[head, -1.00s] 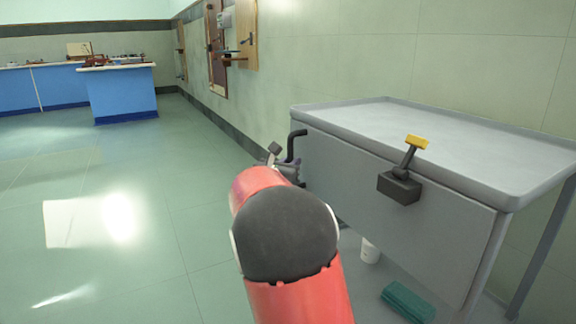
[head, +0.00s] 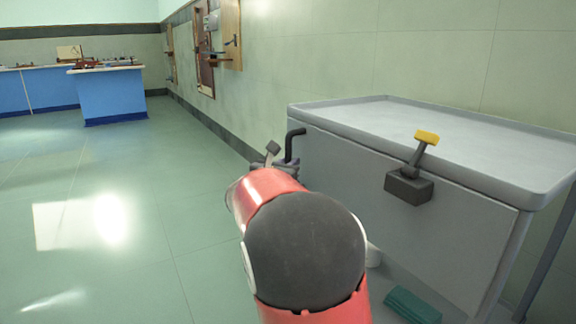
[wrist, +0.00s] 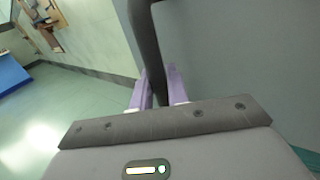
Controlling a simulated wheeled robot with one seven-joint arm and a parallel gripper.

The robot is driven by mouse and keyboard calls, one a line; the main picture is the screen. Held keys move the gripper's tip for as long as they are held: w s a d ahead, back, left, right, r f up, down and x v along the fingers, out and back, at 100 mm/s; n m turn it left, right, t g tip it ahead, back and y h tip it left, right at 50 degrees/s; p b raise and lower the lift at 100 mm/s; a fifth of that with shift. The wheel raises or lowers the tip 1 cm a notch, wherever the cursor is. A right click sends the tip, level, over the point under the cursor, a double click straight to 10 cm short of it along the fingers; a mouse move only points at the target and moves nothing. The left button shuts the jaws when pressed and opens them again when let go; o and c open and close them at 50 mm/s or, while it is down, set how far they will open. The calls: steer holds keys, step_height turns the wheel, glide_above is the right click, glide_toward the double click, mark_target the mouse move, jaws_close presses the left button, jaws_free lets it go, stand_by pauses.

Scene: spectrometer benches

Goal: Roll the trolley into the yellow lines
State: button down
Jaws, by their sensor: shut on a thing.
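The trolley (head: 340,190) is a grey cart with a raised-rim top, standing beside the wall at the right of the head view. A black bent handle (head: 290,143) sticks out at its left end; it also runs down the middle of the wrist view (wrist: 147,45). My gripper (wrist: 160,88) has its purple fingers shut around the handle's lower part. In the head view my arm partly hides the gripper and the trolley's lower left. A dark box (head: 408,187) with a yellow-tipped lever (head: 426,138) is on the trolley's side. No yellow lines show.
A teal block (head: 412,305) and a partly hidden white container (head: 373,255) are low under the trolley. The tiled wall (head: 370,60) runs close along the right. Blue benches (head: 112,95) stand far left. The green floor (head: 100,210) at left is clear.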

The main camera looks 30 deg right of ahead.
steer(key=shift+s+f, duration=0.15)
steer(key=shift+s, duration=0.05)
steer(key=c, duration=1.4)
jaws_free()
steer(key=shift+s, duration=0.1)
steer(key=shift+a, duration=0.1)
steer(key=v, duration=0.7)
steer(key=shift+s+a+p, duration=0.2)
steer(key=shift+p, duration=0.1)
